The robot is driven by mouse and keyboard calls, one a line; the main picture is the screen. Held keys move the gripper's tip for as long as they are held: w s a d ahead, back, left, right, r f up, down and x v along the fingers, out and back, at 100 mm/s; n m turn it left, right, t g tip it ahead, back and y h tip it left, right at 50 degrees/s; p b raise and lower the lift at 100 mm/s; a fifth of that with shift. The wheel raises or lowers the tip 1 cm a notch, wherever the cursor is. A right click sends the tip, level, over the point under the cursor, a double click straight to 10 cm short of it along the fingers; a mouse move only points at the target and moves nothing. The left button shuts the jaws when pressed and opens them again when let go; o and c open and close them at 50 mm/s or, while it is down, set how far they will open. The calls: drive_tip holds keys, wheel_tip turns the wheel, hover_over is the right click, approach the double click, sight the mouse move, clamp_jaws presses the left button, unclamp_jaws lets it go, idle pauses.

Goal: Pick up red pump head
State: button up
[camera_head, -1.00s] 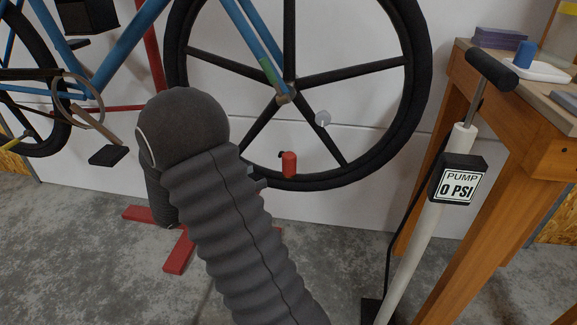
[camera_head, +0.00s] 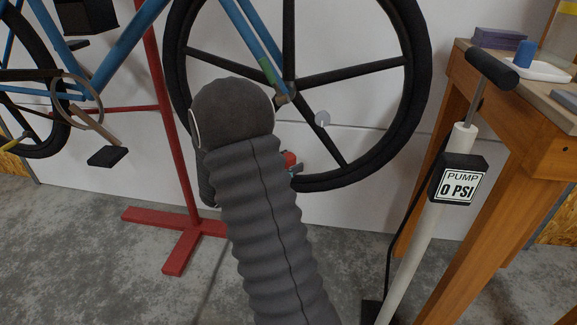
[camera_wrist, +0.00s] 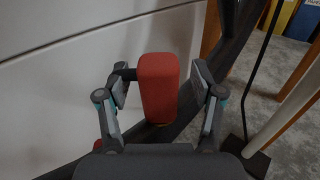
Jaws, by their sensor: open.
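The red pump head (camera_wrist: 158,88) stands at the lower rim of the bicycle wheel. In the wrist view it is between the two fingers of my gripper (camera_wrist: 160,92), with a visible gap to the right finger. A dark stub reaches from its left side toward the left finger; I cannot tell whether they touch. My gripper is open around it. In the head view the pump head (camera_head: 290,158) shows only in part, behind my arm, and a fingertip shows just below it.
The black bicycle wheel (camera_head: 417,100) is close behind. A red stand (camera_head: 178,130) is at left. A white floor pump (camera_head: 415,245) with a "0 PSI" gauge (camera_head: 457,181) stands at right beside a wooden bench (camera_head: 500,190).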

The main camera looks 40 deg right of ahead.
drive_tip(key=shift+d, duration=0.1)
drive_tip(key=shift+c, duration=0.3)
clamp_jaws()
